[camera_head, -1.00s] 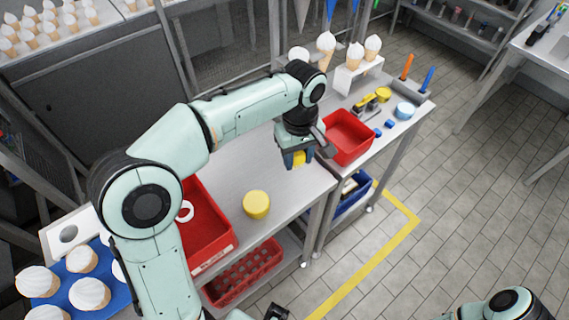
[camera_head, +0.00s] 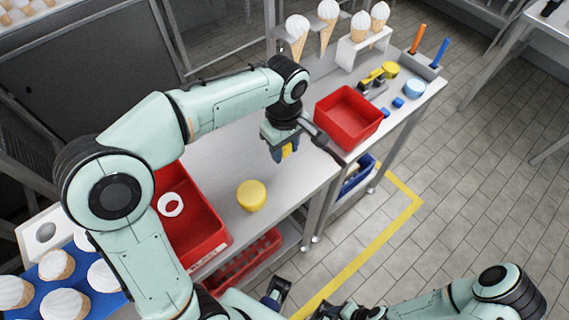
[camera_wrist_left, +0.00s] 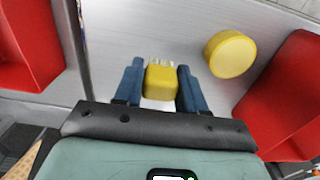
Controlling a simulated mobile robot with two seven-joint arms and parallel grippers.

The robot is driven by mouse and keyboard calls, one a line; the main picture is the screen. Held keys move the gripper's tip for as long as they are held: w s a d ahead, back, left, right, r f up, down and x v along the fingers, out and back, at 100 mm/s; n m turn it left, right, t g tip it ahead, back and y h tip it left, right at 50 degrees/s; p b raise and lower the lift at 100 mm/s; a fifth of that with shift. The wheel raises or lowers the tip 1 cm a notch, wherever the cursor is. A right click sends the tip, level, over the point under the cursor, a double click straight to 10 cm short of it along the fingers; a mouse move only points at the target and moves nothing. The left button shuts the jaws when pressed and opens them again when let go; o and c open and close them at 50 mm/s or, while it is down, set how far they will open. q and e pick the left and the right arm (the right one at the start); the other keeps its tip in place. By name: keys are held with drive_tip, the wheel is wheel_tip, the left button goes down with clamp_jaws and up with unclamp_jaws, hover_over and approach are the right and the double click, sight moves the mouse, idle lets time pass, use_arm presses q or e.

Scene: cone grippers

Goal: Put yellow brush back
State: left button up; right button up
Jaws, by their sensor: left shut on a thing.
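My left gripper (camera_head: 284,154) is shut on the yellow brush (camera_head: 287,150) above the bare part of the steel table. In the left wrist view the yellow brush (camera_wrist_left: 161,80) sits between the two blue fingers, with pale bristles showing at its far end. A grey holder (camera_head: 424,66) at the table's far right corner has an orange handle (camera_head: 418,39) and a blue handle (camera_head: 439,53) standing in it. My right gripper (camera_head: 278,290) is low at the bottom, in front of the table; its finger gap is unclear.
A yellow round tub (camera_head: 251,195) stands on the table, left of the left gripper. Red bins stand at left (camera_head: 205,235) and right (camera_head: 347,112). Beyond the right bin are a yellow lid (camera_head: 391,69), a light blue lid (camera_head: 414,89) and a cone rack (camera_head: 362,52).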

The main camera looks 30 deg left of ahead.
sight(284, 171)
use_arm(q)
drive_tip(key=shift+f+b, duration=0.4)
drive_tip(key=shift+f, duration=3)
drive_tip(key=shift+f, duration=0.15)
drive_tip(key=o, duration=1)
drive_tip(key=shift+r, duration=0.25)
wheel_tip(284, 171, up, 12)
drive_tip(key=shift+f+p, duration=0.1)
drive_tip(key=shift+p, duration=0.9)
